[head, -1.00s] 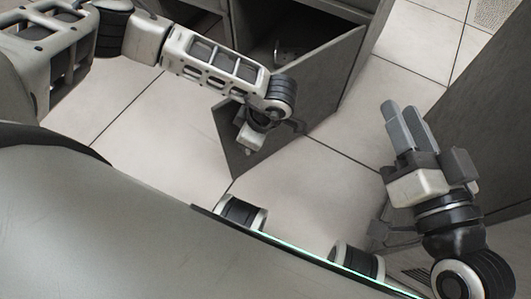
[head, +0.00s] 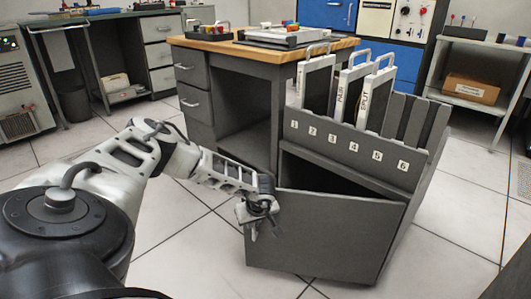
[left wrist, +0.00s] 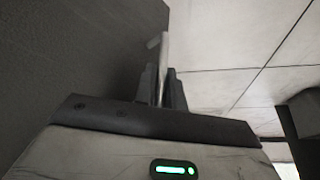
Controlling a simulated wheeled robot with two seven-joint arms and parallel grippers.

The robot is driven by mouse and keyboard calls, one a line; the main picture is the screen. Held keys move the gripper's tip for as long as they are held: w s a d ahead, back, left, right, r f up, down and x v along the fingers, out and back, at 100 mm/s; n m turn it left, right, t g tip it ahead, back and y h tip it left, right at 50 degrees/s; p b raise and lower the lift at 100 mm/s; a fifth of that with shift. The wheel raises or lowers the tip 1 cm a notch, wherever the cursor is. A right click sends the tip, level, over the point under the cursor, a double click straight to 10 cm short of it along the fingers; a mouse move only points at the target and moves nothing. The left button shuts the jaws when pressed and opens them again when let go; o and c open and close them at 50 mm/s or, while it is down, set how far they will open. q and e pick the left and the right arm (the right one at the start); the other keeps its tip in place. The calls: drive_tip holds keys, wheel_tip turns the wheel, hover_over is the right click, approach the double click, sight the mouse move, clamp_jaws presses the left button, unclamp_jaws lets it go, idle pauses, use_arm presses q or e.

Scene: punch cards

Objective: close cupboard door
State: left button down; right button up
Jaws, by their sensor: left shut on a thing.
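The grey cupboard door (head: 335,235) is on the front of a low grey cabinet below a numbered rack. It stands partly open, with a dark gap (head: 325,178) above its top edge. My left gripper (head: 262,218) is at the door's left edge. In the left wrist view its fingers (left wrist: 163,92) are shut on a thin pale bar (left wrist: 163,55), which looks like the door handle, beside the dark door face (left wrist: 70,60). The handle is mostly hidden by the gripper in the head view. My right gripper is not in view.
The rack (head: 350,150) holds several grey card frames with handles. Behind it stands a wooden-topped desk (head: 255,45) with drawers. A shelf unit (head: 480,65) is at the right. Tiled floor (head: 180,255) in front of the cabinet is clear.

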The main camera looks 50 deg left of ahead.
use_arm(q)
drive_tip(key=shift+a, duration=0.35)
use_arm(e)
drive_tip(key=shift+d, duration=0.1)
use_arm(q)
drive_tip(key=c, duration=1.5)
unclamp_jaws()
drive_tip(key=shift+w+d, duration=0.1)
drive_tip(key=shift+r, duration=0.1)
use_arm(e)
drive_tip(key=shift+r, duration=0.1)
